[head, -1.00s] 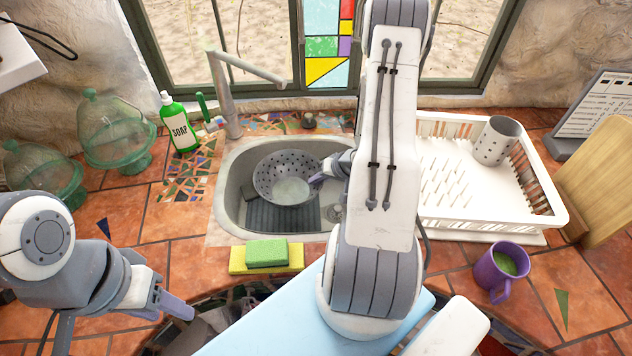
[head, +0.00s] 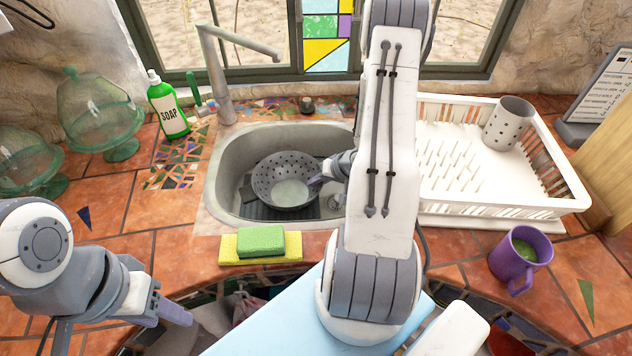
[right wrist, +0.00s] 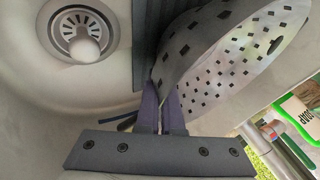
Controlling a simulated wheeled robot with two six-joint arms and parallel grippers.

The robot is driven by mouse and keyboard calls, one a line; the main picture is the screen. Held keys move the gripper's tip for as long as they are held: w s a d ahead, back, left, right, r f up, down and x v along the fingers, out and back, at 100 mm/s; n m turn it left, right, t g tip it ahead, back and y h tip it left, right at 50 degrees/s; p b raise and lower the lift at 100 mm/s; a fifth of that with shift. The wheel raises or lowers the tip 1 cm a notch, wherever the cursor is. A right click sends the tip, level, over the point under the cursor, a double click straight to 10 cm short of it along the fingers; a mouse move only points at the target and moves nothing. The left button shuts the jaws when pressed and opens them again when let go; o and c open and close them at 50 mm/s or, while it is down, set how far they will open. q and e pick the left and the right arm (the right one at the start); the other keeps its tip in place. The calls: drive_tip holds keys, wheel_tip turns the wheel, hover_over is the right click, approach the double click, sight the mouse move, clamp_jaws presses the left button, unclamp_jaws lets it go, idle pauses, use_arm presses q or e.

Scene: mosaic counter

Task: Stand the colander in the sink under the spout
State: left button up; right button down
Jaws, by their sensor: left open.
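The grey perforated colander (head: 268,172) is upright inside the sink (head: 222,180), over a dark ribbed mat. I cannot tell whether its base touches the mat. The faucet spout (head: 262,48) reaches over the sink from the back left, and its tip is above the colander in the head view. My right gripper (head: 316,184) is shut on the colander's right rim. The right wrist view shows both fingers (right wrist: 164,108) pinching the wall of the colander (right wrist: 190,60). My left gripper (head: 172,308) is open and empty over the counter front at left.
A green sponge (head: 260,240) lies on a yellow one at the sink's front edge. A soap bottle (head: 168,105) and glass domes (head: 100,110) stand left. A white dish rack (head: 490,208) with a utensil cup and a purple mug (head: 515,262) are right. The drain (right wrist: 82,35) is uncovered by the colander.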

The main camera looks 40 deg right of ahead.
drive_tip(key=shift+f+b, duration=0.3)
drive_tip(key=shift+f, duration=0.25)
drive_tip(key=c, duration=1)
unclamp_jaws()
drive_tip(key=p+v, duration=0.2)
drive_tip(key=v, duration=0.8)
drive_tip(key=shift+s+r, duration=0.15)
drive_tip(key=shift+r, duration=0.05)
